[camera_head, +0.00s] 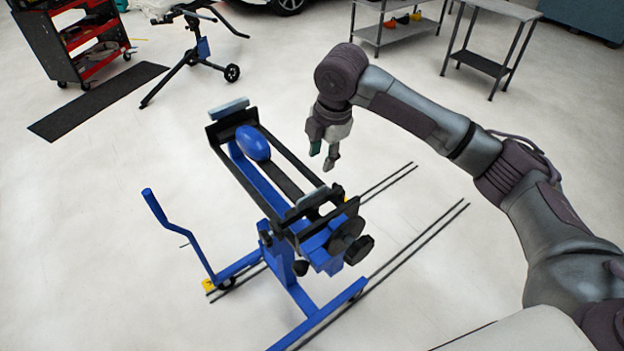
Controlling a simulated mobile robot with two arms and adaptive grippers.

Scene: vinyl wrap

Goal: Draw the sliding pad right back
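A blue stand carries a black rail frame (302,168). A light grey pad (228,109) sits across its far end, and another narrow grey pad (307,199) lies across the rails towards the near end. I cannot tell from this view which pad slides. A blue oval piece (253,143) lies between the rails near the far end. My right gripper (323,156) hangs in the air, pointing down, to the right of the rails in the picture. Its fingertips look apart with nothing between them. My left gripper is out of view.
Black knobs (358,249) stick out at the stand's near end. A blue crank handle (178,234) rises at its left. Dark floor rails (420,239) run beneath.

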